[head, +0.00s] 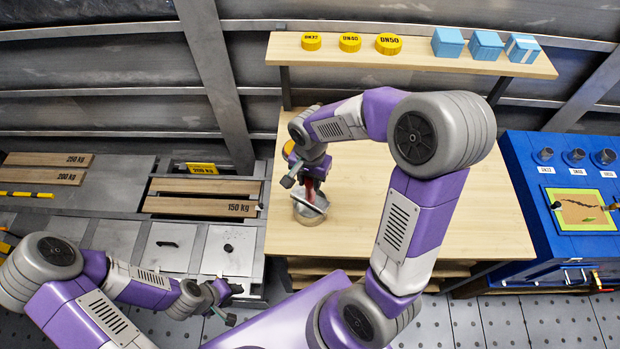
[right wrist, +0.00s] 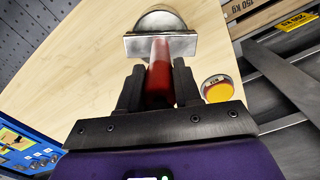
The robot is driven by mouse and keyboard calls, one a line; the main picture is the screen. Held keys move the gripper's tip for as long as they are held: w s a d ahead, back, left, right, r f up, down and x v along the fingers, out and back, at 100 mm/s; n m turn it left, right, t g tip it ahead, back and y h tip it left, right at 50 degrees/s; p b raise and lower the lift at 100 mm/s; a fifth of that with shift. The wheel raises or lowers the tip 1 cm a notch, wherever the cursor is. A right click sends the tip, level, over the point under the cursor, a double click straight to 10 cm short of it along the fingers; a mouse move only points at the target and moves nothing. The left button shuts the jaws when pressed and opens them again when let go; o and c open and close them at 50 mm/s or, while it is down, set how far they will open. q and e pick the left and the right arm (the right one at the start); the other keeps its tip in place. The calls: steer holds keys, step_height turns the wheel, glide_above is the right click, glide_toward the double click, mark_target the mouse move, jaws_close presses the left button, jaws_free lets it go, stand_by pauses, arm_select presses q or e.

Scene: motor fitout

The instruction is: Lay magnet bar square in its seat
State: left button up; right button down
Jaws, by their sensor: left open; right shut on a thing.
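My right gripper (head: 313,178) is shut on the red grip of the magnet bar (right wrist: 160,75). The grip ends in a flat silver bar, which shows in the right wrist view (right wrist: 160,45) and slanting in the head view (head: 308,202). The bar is at the top of a round metal-rimmed housing (head: 309,217) on the wooden bench. In the right wrist view the housing's curved rim (right wrist: 160,18) shows beyond the bar. I cannot tell whether the bar touches its seat, which is largely hidden. My left gripper (head: 227,303) is open and empty, low at the left, away from the housing.
The wooden bench (head: 450,215) is mostly clear. A yellow round piece (right wrist: 217,90) is near the housing, partly hidden by my arm in the head view. A shelf (head: 330,53) behind holds yellow discs and blue boxes. A blue cabinet (head: 530,170) stands right, grey drawers (head: 228,250) left.

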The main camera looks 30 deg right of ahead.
steer(key=c, duration=0.7)
jaws_free()
step_height(320, 180, up, 8)
steer(key=shift+f+p, duration=0.25)
steer(key=shift+p, duration=0.4)
